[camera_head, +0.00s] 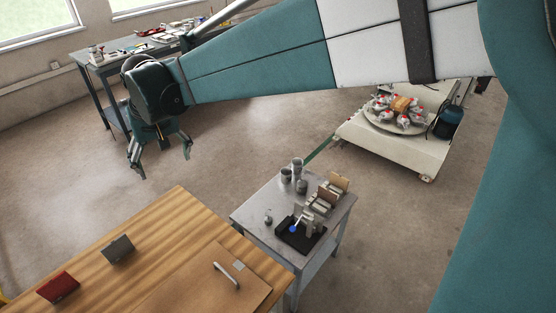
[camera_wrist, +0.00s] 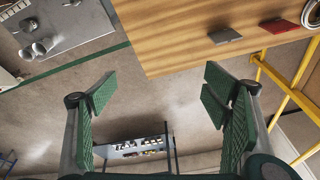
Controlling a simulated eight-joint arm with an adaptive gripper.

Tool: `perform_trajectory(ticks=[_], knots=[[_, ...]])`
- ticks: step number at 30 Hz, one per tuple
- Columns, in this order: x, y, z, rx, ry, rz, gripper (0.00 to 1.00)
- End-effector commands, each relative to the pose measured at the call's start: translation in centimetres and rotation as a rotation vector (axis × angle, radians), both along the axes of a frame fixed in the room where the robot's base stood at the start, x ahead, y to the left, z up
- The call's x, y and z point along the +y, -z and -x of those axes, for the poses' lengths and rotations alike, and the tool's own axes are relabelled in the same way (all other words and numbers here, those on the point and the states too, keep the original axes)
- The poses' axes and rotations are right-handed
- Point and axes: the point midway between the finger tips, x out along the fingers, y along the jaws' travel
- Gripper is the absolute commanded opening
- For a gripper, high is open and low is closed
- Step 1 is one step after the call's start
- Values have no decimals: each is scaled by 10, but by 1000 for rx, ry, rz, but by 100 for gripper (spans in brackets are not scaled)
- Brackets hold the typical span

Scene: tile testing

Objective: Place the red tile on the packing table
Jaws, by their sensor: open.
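The red tile (camera_head: 58,288) lies near the left end of a wooden-topped table (camera_head: 175,225), with a dark grey tile (camera_head: 118,249) to its right. In the wrist view the red tile (camera_wrist: 279,26) is at the upper right, on the same wood top (camera_wrist: 175,30). My gripper (camera_head: 163,165) hangs open and empty over the floor, beyond the wood table and well apart from both tiles. Its two spread green-padded fingers (camera_wrist: 155,95) frame bare floor in the wrist view. No label shows which table is the packing table.
A small metal table (camera_head: 250,208) with cups, a holder and a black device stands right of the wood table. A handled panel (camera_head: 215,290) lies on the wood. A cluttered workbench (camera_head: 100,62) stands behind. A white machine (camera_head: 390,150) is at right. Yellow rails (camera_wrist: 290,95) flank the wood table.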

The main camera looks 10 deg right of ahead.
Motion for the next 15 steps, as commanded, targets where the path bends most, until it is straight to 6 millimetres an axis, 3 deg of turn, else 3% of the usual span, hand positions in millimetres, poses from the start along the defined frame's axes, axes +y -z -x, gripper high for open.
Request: perform_trajectory(ticks=[3, 15], knots=[[-40, -11, 1, -17, 30, -9, 75], [-160, -38, 17, -83, 120, -36, 75]])
